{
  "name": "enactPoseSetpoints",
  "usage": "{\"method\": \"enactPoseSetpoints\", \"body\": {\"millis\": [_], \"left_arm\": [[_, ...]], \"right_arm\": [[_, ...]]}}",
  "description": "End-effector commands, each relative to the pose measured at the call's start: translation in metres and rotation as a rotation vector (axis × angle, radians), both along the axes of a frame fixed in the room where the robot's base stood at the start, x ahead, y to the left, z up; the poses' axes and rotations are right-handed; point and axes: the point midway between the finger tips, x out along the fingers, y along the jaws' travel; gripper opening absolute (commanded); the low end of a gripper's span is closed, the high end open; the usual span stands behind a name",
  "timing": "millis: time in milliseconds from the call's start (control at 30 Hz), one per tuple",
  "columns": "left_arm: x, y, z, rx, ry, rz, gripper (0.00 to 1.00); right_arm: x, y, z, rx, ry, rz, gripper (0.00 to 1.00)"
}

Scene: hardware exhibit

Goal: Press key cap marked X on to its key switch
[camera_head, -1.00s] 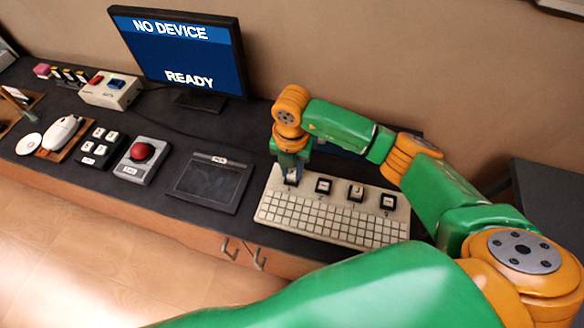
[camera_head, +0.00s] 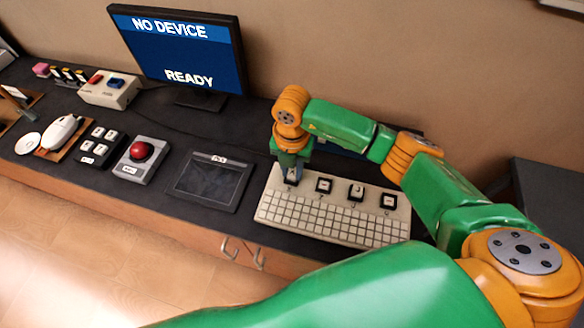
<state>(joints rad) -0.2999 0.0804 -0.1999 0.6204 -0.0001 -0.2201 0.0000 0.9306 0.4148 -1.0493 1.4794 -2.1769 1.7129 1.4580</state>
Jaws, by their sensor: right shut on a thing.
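My right gripper (camera_head: 291,174) points down over the leftmost key position at the back of the large white keyboard (camera_head: 272,209). It is shut on a small key cap, mostly hidden by the fingers; I cannot read its mark. The black switch frame (camera_head: 291,183) shows just under the fingertips; whether cap and switch touch is too small to tell. To its right along the back strip are three more black-framed key positions: one (camera_head: 324,185), a middle one (camera_head: 356,191) and a right one (camera_head: 389,201). My left gripper is not in view.
Left of the keyboard lie a dark tablet (camera_head: 211,184), a red button box (camera_head: 141,152), a small key block (camera_head: 97,146) and a white mouse (camera_head: 62,132). A monitor (camera_head: 180,50) reads "NO DEVICE" and "READY". Hooks (camera_head: 257,258) hang at the front edge.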

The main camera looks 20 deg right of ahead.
Motion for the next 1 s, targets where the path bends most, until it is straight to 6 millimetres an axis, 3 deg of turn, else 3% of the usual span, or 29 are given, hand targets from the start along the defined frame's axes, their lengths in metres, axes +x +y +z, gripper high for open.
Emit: {"method": "enactPoseSetpoints", "body": {"millis": [367,400,500,733,867,1000], "left_arm": [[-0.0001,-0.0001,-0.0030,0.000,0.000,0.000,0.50],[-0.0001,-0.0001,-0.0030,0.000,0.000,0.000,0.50],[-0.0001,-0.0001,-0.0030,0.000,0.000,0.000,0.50],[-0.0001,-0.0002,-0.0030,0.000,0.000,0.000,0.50],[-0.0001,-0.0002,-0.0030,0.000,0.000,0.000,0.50],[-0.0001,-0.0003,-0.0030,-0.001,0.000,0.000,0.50]], "right_arm": [[0.0001,-0.0001,-0.0035,0.000,0.000,0.000,0.00],[0.0001,-0.0001,-0.0034,0.000,0.000,0.000,0.33],[0.0001,-0.0001,-0.0034,0.000,0.000,0.000,0.60],[0.0001,-0.0001,-0.0034,0.000,0.000,0.000,0.63],[0.0001,-0.0001,-0.0034,0.000,0.000,0.000,0.93],[0.0001,-0.0001,-0.0034,0.000,0.000,0.000,0.93]]}}
